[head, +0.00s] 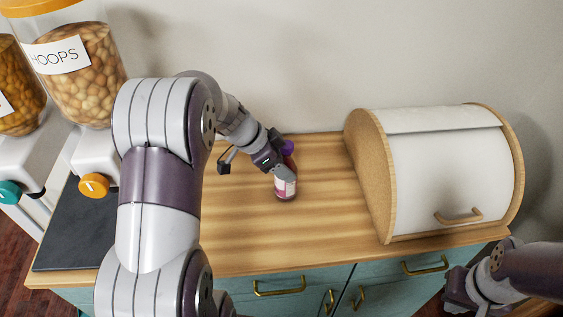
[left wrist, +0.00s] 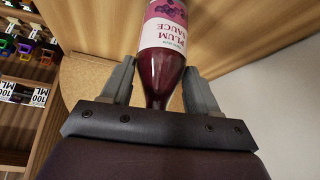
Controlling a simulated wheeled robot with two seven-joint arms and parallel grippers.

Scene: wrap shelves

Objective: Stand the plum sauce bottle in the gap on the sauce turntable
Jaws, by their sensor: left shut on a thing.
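The plum sauce bottle (head: 287,188), dark red with a pink and white label and a purple cap, is upright at the middle of the wooden counter. I cannot tell whether its base touches the wood. My left gripper (head: 278,168) is shut on its upper part. In the left wrist view the bottle (left wrist: 163,75) sits between the two fingers (left wrist: 155,92), its label reading "PLUM SAUCE" upside down. My right gripper (head: 460,290) is low at the right, in front of the cabinet; its jaw state is unclear. The sauce turntable is in neither view.
A white bread box (head: 455,170) with cork sides stands on the counter (head: 320,215) to the right. Dispensers with jars (head: 85,75) stand at the left behind a dark slab (head: 75,235). The left wrist view shows a shelf (left wrist: 25,65) with several small bottles.

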